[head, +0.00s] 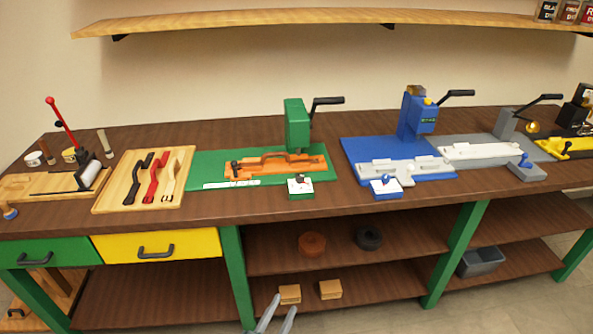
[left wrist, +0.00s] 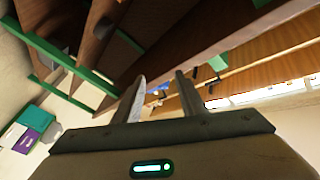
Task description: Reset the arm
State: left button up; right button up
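My left gripper (head: 276,312) shows only as two grey fingertips at the bottom edge of the head view, in front of the bench's lower shelf. In the left wrist view its two fingers (left wrist: 160,88) stand apart with nothing between them. The gripper is open and empty, below the benchtop and clear of it. My right gripper is in neither view.
The workbench (head: 60,214) carries a green press (head: 297,125), a blue press (head: 417,115), a grey fixture and a wooden tray (head: 108,197) with three handles. Two wooden blocks (head: 330,289) lie on the lower shelf. A wall shelf (head: 250,20) runs above.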

pick_arm(q)
jog(key=shift+s+d+f+n, duration=0.15)
jog(key=shift+s+n, duration=0.15)
jog(key=shift+s, duration=0.2)
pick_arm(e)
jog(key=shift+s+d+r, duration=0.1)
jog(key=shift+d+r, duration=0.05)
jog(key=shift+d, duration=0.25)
